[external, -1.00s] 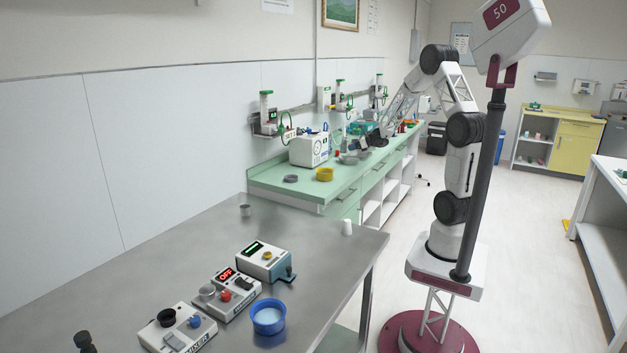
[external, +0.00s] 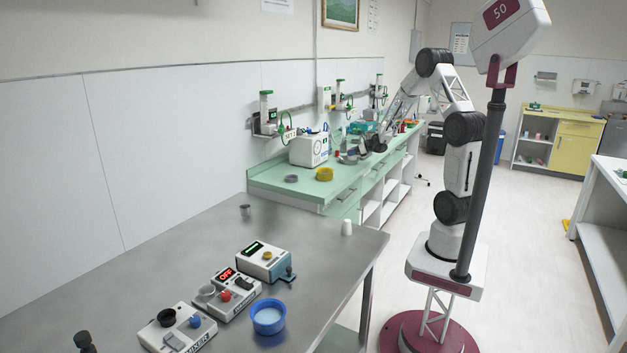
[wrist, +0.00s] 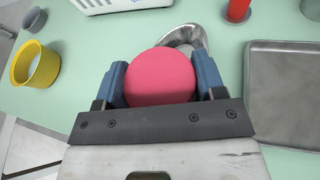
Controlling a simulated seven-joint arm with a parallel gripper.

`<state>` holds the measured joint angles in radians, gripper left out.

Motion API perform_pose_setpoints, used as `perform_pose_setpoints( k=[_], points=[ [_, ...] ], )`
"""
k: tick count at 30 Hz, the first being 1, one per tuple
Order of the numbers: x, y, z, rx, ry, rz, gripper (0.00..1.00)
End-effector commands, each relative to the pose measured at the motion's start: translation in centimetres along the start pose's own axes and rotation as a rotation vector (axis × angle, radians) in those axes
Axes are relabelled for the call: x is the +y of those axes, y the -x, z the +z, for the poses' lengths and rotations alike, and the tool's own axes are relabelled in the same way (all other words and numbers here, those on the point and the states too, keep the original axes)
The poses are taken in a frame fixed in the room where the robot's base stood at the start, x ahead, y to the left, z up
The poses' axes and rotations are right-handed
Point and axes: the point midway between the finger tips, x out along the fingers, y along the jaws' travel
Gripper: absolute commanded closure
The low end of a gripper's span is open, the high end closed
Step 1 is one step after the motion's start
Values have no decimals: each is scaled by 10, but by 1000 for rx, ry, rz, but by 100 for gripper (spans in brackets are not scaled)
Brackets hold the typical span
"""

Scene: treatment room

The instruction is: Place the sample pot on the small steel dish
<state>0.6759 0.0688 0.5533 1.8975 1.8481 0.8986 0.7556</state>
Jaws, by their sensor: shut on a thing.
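My gripper (wrist: 160,82) is shut on the sample pot (wrist: 160,77), whose round pink-red top faces the wrist camera between the blue fingers. The pot's lower part is hidden. A shiny steel dish (wrist: 184,36) shows just beyond the pot in the wrist view, partly covered by it. I cannot tell whether pot and dish touch. In the external view my gripper (external: 364,148) is small, over the green counter. The dish (external: 348,160) shows there just left of and below it.
A yellow ring-shaped container (wrist: 35,65) and a grey bowl (wrist: 35,19) stand to the left. A steel tray (wrist: 285,90) lies close on the right, with a red cup (wrist: 238,10) behind it. A white machine (external: 309,149) stands on the counter (external: 270,183).

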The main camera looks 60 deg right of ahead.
Motion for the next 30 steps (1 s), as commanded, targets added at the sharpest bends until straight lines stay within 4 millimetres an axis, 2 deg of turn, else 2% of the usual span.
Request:
perform_pose_setpoints(
  k=[14,15,19,20,30],
  points=[
    [0,-2,-5,0,0,0,59],
    [-1,-2,-5,0,1,0,34],
    [0,-2,-5,0,1,0,14],
    [0,-2,-5,0,0,0,11],
    [0,-1,-3,-1,0,0,11]
  ],
)
